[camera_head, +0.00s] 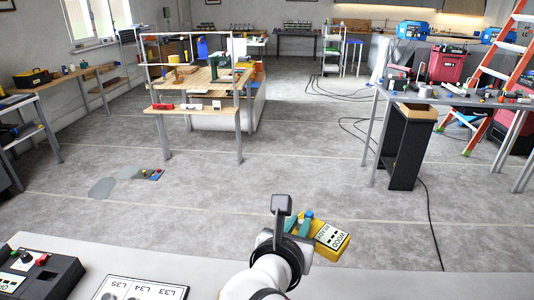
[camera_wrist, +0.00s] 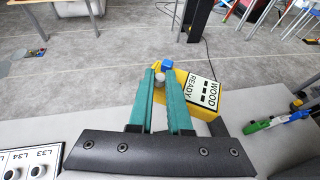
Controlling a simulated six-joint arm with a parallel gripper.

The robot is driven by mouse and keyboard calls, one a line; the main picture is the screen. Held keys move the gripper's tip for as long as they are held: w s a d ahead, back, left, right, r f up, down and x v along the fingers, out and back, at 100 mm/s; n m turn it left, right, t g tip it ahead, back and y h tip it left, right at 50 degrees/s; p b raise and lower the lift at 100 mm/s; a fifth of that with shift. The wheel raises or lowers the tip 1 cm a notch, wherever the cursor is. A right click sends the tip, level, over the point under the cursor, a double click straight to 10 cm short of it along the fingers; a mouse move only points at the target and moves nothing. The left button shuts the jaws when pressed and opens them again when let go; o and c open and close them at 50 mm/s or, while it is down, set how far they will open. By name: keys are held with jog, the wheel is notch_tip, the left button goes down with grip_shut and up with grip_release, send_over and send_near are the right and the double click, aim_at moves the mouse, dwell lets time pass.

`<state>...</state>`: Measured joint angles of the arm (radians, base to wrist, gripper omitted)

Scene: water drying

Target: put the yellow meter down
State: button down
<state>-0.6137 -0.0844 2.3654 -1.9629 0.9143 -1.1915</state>
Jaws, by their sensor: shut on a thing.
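The yellow meter (camera_head: 331,240) has a white label reading "WOOD READY" and sits at my gripper (camera_head: 300,222), to the right of the fingers in the head view. In the wrist view, the yellow meter (camera_wrist: 180,80) lies at the tips of the teal fingers of my gripper (camera_wrist: 160,78), with its labelled part reaching out to the right. A small blue part shows at its far end. My gripper is shut on the meter. The fingers and gripper body hide part of it. The meter appears near the far edge of the pale surface (camera_head: 400,286); I cannot tell whether it touches anything below.
On the pale surface, a white panel marked L33, L34, L35 (camera_head: 140,288) and a dark device with knobs (camera_head: 38,272) lie to the left. A green and blue tool (camera_wrist: 275,122) lies on the right. A puddle (camera_head: 118,184) is on the grey floor beyond.

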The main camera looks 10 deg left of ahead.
jog(key=s+a+f+n+y, duration=0.1)
jog(key=s+a+f, duration=0.5)
jog(key=a+f, duration=0.15)
jog(key=s+a+f+n+y, duration=0.1)
jog(key=s+a+f, duration=0.55)
jog(key=f, duration=0.25)
jog(key=s+a+f+n+y, duration=0.1)
jog(key=s+f, duration=0.2)
jog(key=s, duration=0.1)
jog(key=s+a+f+n+y, duration=0.1)
jog(key=s+f+n+y, duration=0.1)
jog(key=s, duration=0.3)
jog(key=s+a+f+n+y, duration=0.1)
jog(key=s+f+y, duration=0.1)
jog(key=s+f, duration=0.2)
jog(key=shift+s+f+n, duration=0.2)
jog(key=shift+s+n, duration=0.1)
jog(key=shift+s+f+y, duration=0.2)
jog(key=shift+f+y, duration=0.1)
jog(key=shift+f, duration=1.2)
jog(key=c, duration=0.9)
grip_release()
jog(key=shift+o, duration=0.2)
